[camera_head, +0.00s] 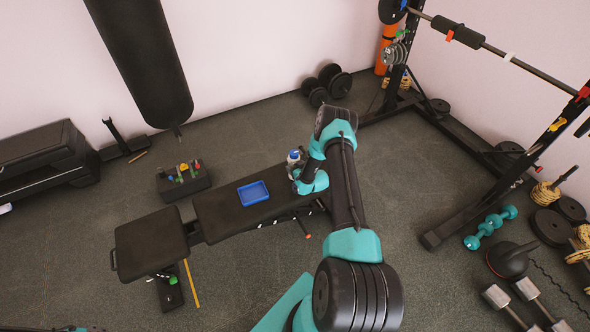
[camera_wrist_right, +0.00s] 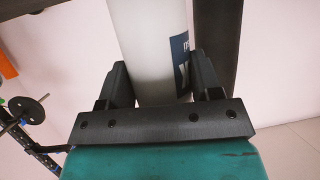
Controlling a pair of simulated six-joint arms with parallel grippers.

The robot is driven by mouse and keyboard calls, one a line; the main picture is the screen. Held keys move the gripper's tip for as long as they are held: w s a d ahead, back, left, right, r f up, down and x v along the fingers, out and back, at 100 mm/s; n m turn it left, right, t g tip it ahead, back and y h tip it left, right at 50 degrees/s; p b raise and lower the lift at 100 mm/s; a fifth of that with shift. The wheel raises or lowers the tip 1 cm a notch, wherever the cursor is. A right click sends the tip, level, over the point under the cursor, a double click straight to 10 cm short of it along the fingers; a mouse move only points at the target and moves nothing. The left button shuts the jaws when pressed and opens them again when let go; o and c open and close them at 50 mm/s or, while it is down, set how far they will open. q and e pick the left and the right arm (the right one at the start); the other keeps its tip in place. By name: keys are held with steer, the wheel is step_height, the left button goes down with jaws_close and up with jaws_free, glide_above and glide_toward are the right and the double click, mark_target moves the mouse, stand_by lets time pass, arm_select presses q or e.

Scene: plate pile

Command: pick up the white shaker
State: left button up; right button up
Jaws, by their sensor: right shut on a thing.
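The white shaker (camera_head: 293,157) shows in the head view above the right end of the black bench, with a blue top. My right gripper (camera_head: 298,174) is at it and partly hides its body. In the right wrist view, the white shaker (camera_wrist_right: 150,50) with a dark blue label stands between the two black fingers of my right gripper (camera_wrist_right: 163,85), which is shut on it. My left gripper is not in view.
A blue tray (camera_head: 253,193) lies on the black bench (camera_head: 222,222), left of the shaker. A dark block with small coloured items (camera_head: 183,181) stands behind the bench. A punching bag (camera_head: 145,60) hangs at the back left. A rack and weights stand at the right.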

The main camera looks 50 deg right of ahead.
steer(key=s+a+r, duration=0.3)
steer(key=s+a, duration=0.7)
steer(key=a, duration=0.2)
steer(key=shift+s+r, duration=0.25)
steer(key=shift+r, duration=0.1)
steer(key=shift+w+a, duration=0.1)
steer(key=w+a+r+m+t+y, duration=0.1)
steer(key=w+a+m, duration=0.1)
steer(key=w+a, duration=0.5)
steer(key=w+a+r+m+t+y, duration=0.1)
steer(key=w+a+m+y, duration=0.1)
steer(key=w+a, duration=0.5)
steer(key=w+m, duration=0.1)
steer(key=w, duration=0.4)
steer(key=shift+w+t+y, duration=0.2)
steer(key=shift+t+y, duration=0.1)
steer(key=shift+t, duration=0.1)
